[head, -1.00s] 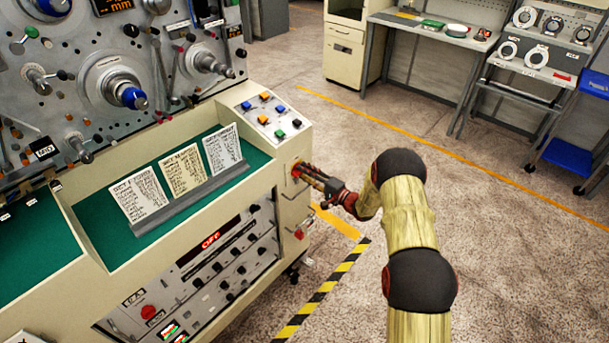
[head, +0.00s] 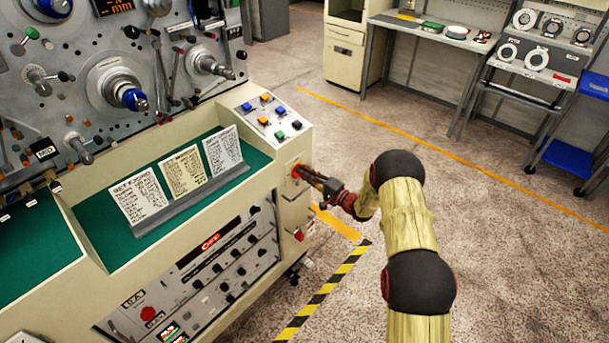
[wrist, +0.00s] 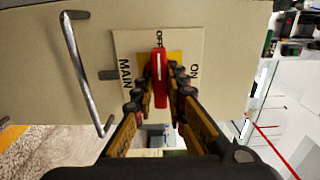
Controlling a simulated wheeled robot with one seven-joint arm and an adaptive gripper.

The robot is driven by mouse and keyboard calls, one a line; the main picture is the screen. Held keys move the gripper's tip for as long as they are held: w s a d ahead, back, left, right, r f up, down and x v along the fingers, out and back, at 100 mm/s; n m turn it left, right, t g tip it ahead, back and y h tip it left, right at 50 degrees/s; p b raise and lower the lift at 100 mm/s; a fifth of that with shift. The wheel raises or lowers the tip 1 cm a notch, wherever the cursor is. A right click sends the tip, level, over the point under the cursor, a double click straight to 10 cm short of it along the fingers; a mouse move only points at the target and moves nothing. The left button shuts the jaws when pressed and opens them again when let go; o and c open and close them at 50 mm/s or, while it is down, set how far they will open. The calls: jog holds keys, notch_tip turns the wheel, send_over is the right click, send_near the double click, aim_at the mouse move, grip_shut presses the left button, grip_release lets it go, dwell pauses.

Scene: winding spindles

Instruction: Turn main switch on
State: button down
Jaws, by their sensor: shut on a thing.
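The main switch (wrist: 160,68) is a red lever on a yellow square in the wrist view. Its plate (wrist: 124,40) reads MAIN at the left, OFF at the top and ON at the right. The lever stands upright in that view, its tip toward OFF. My gripper (wrist: 159,88) has a finger on each side of the lever and is shut on it. In the head view my gripper (head: 298,171) meets the end panel of the cream cabinet (head: 293,205), and the fingers hide most of the switch.
A metal pull handle (wrist: 85,75) sticks out left of the plate. A sloped panel with coloured buttons (head: 265,115) lies above the switch, and a red button (head: 299,235) below it. Open floor (head: 490,240) lies right of the cabinet.

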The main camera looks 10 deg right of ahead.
dwell(0.4)
jog(key=m+b, duration=0.1)
jog(key=m, duration=0.3)
jog(key=shift+f+m, duration=0.1)
jog(key=shift+m, duration=0.2)
jog(key=m, duration=0.4)
jog(key=shift+m, duration=0.3)
jog(key=m, duration=0.4)
jog(key=shift+m+p, duration=0.65)
jog(key=shift+m, duration=1.75)
jog(key=c, duration=1.8)
grip_release()
